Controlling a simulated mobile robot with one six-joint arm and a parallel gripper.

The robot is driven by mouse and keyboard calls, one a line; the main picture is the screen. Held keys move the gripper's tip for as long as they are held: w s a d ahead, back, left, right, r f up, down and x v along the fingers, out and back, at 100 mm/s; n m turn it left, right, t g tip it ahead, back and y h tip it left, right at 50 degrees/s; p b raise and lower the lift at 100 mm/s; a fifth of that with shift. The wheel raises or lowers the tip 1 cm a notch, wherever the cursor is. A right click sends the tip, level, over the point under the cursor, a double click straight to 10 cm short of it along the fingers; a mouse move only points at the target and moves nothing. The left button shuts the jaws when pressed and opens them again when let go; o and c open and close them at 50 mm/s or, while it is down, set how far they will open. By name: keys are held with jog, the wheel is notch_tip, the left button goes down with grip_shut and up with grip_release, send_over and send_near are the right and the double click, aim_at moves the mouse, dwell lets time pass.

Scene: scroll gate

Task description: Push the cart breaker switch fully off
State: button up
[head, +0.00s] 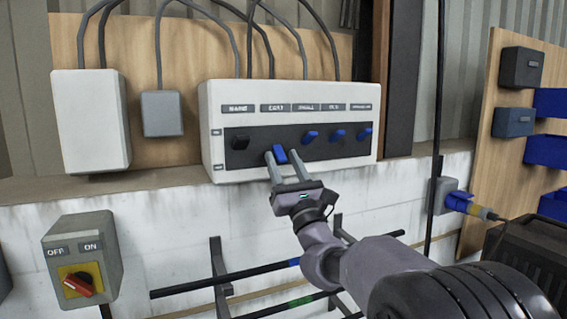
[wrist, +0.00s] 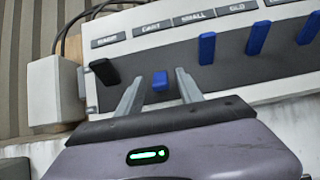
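The cart breaker switch (head: 279,153) is a blue lever on the dark strip of a white breaker panel (head: 290,94), under the label that reads CART. It sits lower than the other blue levers. In the wrist view the cart switch (wrist: 160,80) looks short, while its neighbours look long, so its lever stands at a different angle. My gripper (head: 283,157) is open, with its two fingers on either side of the cart switch. In the wrist view my gripper (wrist: 159,76) shows gaps beside the lever; contact cannot be made out.
A black lever (head: 240,142) is close on the left, and a blue lever (head: 310,136) on the right, with more blue levers beyond. Grey boxes, cables and a red rotary switch (head: 79,283) are on the wall. Dark rails (head: 225,281) run below.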

jog(key=b+v, duration=0.3)
jog(key=v, duration=1.4)
jog(key=shift+s+b, duration=0.2)
jog(key=shift+b, duration=0.1)
jog(key=shift+f, duration=0.1)
